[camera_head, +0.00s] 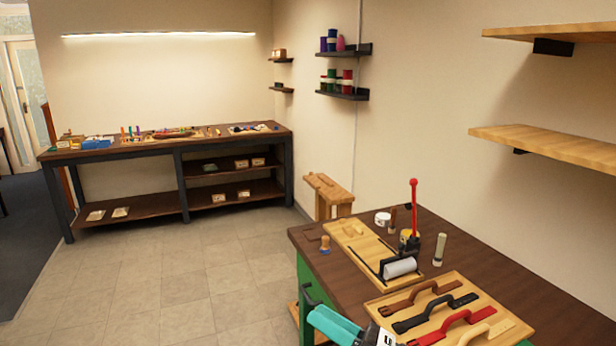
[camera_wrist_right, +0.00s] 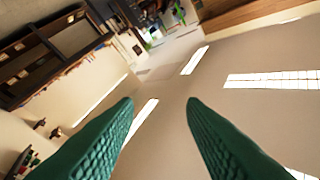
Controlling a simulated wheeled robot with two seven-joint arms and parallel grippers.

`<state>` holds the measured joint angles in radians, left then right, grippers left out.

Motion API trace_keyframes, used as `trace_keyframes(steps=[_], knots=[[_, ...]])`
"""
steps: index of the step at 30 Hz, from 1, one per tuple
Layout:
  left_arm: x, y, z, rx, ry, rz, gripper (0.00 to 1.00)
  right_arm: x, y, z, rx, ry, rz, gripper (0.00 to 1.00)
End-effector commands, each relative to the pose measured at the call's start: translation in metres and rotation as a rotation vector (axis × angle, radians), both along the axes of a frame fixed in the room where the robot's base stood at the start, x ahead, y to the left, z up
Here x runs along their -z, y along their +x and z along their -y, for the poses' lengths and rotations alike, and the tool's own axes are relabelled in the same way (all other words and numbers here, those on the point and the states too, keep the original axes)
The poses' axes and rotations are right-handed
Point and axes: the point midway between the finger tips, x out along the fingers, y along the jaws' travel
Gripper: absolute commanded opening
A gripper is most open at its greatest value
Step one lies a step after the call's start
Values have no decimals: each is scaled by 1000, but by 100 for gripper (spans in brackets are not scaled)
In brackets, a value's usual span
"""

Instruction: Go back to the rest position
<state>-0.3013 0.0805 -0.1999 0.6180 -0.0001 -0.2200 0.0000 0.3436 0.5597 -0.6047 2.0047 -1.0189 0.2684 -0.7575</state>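My right gripper (camera_head: 334,324) shows at the bottom of the head view, with teal fingers pointing left. It is beside the near left part of the dark-topped workbench (camera_head: 480,262). In the right wrist view its two green textured fingers (camera_wrist_right: 160,102) stand well apart with nothing between them. They point towards the room, tilted in the picture. My left gripper is in neither view.
A wooden board (camera_head: 462,283) with several strap handles lies close to the right gripper. Behind it a wooden tray (camera_head: 362,248) and a press with a red lever (camera_head: 413,205) stand on the bench. The tiled floor (camera_head: 190,285) to the left is clear.

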Motion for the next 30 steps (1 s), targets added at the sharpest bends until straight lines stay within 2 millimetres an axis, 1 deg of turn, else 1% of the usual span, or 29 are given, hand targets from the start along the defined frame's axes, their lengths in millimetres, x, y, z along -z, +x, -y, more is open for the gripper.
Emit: trace_keyframes(steps=[1, 2, 3, 5, 6, 8, 9, 11, 12, 14, 15, 17, 18, 20, 21, 23, 24, 26, 27, 30], knots=[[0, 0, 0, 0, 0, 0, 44, -3, 3, 11, 70, 155, -127, 37], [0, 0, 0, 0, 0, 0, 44, -3, 7, 21, 115, 245, -203, 37], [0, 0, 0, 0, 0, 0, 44, -1, 11, 35, 175, 363, -307, 37], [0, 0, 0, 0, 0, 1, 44, 9, 16, 57, 267, 535, -468, 37], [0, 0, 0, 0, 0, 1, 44, 20, 17, 73, 329, 647, -576, 37], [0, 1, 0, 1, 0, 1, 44, 43, 16, 97, 428, 811, -741, 37], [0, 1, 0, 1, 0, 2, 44, 61, 11, 111, 496, 917, -852, 37], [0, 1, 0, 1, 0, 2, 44, 91, 0, 132, 604, 1070, -1017, 37], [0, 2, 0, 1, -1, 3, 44, 113, -12, 144, 680, 1167, -1125, 37], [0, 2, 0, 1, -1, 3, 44, 146, -34, 158, 796, 1301, -1281, 37], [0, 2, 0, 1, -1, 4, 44, 165, -50, 165, 870, 1379, -1372, 37], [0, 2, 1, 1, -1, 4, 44, 190, -76, 172, 976, 1477, -1495, 37], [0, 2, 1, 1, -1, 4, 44, 203, -92, 174, 1040, 1530, -1565, 37], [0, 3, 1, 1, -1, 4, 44, 219, -115, 177, 1129, 1596, -1652, 37], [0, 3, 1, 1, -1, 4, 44, 229, -130, 177, 1186, 1634, -1706, 37], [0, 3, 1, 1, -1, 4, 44, 240, -152, 178, 1265, 1683, -1777, 37], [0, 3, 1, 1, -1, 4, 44, 246, -166, 177, 1316, 1711, -1820, 37], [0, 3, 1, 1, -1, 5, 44, 253, -186, 177, 1392, 1748, -1879, 37], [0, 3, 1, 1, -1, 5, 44, 258, -199, 176, 1442, 1769, -1916, 37], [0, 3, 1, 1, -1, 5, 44, 265, -232, 173, 1567, 1814, -2002, 37]])
